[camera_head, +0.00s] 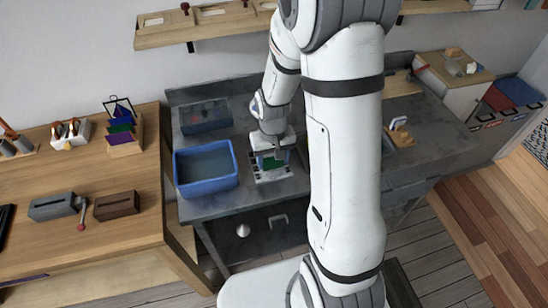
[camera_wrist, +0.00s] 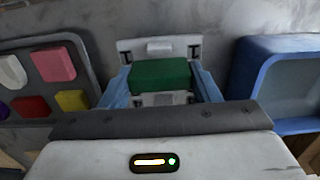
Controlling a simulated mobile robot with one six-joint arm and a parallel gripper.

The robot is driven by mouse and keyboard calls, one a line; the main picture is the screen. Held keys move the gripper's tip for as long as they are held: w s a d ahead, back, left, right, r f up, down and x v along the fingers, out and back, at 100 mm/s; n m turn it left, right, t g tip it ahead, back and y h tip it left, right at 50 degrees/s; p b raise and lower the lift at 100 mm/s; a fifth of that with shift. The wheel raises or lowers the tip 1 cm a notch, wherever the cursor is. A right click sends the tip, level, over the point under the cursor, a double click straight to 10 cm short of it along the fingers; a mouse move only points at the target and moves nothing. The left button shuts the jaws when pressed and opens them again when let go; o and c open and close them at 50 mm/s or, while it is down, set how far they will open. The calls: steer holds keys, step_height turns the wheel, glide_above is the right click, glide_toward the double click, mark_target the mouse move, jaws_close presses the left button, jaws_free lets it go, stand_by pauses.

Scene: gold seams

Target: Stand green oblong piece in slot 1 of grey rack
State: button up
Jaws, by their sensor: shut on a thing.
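The green oblong piece (camera_head: 274,162) is held in my gripper (camera_head: 272,154), low over the grey rack (camera_head: 270,179) on the metal bench. In the wrist view the green piece (camera_wrist: 160,75) lies crosswise between the two bluish fingers, which close on its ends. The rack looks pale with dark slots in the head view. My gripper and the piece hide much of it, so slot 1 cannot be made out. I cannot tell whether the piece touches the rack or is in a slot.
A blue basin (camera_head: 206,186) stands close left of the rack; it also shows at right in the wrist view (camera_wrist: 262,58). A dark tray (camera_head: 205,128) with coloured pieces lies behind it. A wooden table (camera_head: 60,240) stands at the left.

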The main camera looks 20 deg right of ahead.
steer(key=shift+f+b, duration=1.25)
steer(key=shift+f, duration=0.25)
stand_by(0.4)
steer(key=o, duration=1.1)
steer(key=shift+r+p, duration=2.45)
steer(key=shift+r, duration=1.05)
steer(key=shift+r, duration=0.1)
